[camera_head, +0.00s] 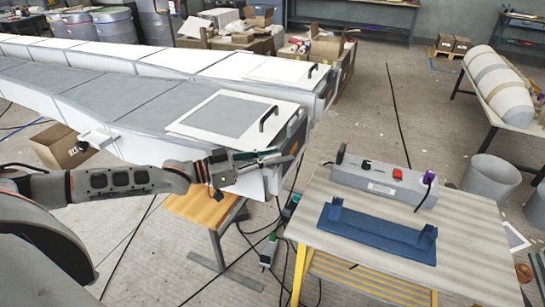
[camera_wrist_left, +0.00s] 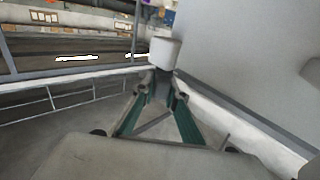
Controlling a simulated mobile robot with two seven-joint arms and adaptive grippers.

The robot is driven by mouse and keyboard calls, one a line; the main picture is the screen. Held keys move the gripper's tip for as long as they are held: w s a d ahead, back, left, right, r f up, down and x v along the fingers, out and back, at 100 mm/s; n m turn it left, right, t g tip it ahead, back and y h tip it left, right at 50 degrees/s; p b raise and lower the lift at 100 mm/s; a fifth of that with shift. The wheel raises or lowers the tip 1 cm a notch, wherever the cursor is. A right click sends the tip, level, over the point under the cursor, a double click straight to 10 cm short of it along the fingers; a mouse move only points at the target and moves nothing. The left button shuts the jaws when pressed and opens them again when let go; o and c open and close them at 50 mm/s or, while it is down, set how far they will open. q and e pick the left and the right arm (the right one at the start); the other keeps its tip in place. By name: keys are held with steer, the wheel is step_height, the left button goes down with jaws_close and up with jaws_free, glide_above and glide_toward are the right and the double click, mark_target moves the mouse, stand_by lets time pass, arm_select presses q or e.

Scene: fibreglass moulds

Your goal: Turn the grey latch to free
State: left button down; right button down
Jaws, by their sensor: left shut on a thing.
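The large white mould (camera_head: 150,120) with grey panels runs from the left to the middle of the head view. My left gripper (camera_head: 284,154) reaches from the left to the near side of the mould's end. In the left wrist view, my left gripper (camera_wrist_left: 162,88) is shut on a pale grey rounded piece, which looks like the grey latch (camera_wrist_left: 165,52). The latch stands out beyond the fingertips, close to a pale grey wall. In the head view I cannot make out the latch, as the gripper covers that spot. My right gripper is not in view.
A workbench (camera_head: 460,237) stands at the right with a grey switch box (camera_head: 380,186) and a blue holder (camera_head: 375,235). A black handle (camera_head: 268,118) sits on the mould's lid. Cables (camera_head: 270,250) lie on the floor between mould and bench.

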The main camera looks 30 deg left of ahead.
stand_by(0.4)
arm_select(q)
steer(key=c, duration=2.3)
jaws_free()
steer(key=shift+c, duration=0.2)
steer(key=shift+s+a, duration=0.35)
steer(key=v, duration=1.1)
steer(key=shift+r, duration=0.1)
